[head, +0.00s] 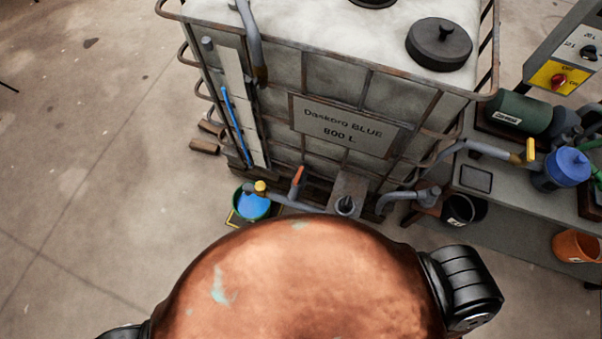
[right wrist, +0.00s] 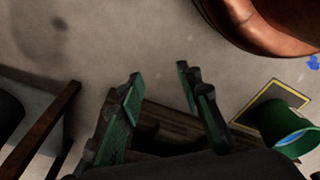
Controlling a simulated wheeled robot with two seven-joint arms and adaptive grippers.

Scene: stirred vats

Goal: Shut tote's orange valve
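The caged tote (head: 345,128), labelled "Daskoro BLUE 800 L", stands across the head view. A small orange valve handle (head: 297,178) sticks up from the grey pipe low on its front, crossing the pipe's line in the picture. The pipe's left end has a yellow fitting (head: 260,187) above a green bucket (head: 236,217) holding blue liquid. In the right wrist view the bucket (right wrist: 274,128) is at the right edge, and my right gripper (right wrist: 160,78) is open and empty to its left. The valve is not seen there. My left gripper is out of view.
A bench (head: 500,180) on the right carries a dark green motor (head: 520,114) and a blue-topped pump (head: 567,164). An orange bucket (head: 577,246) stands at right. A yellow-edged mat (right wrist: 258,101) lies by the green bucket.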

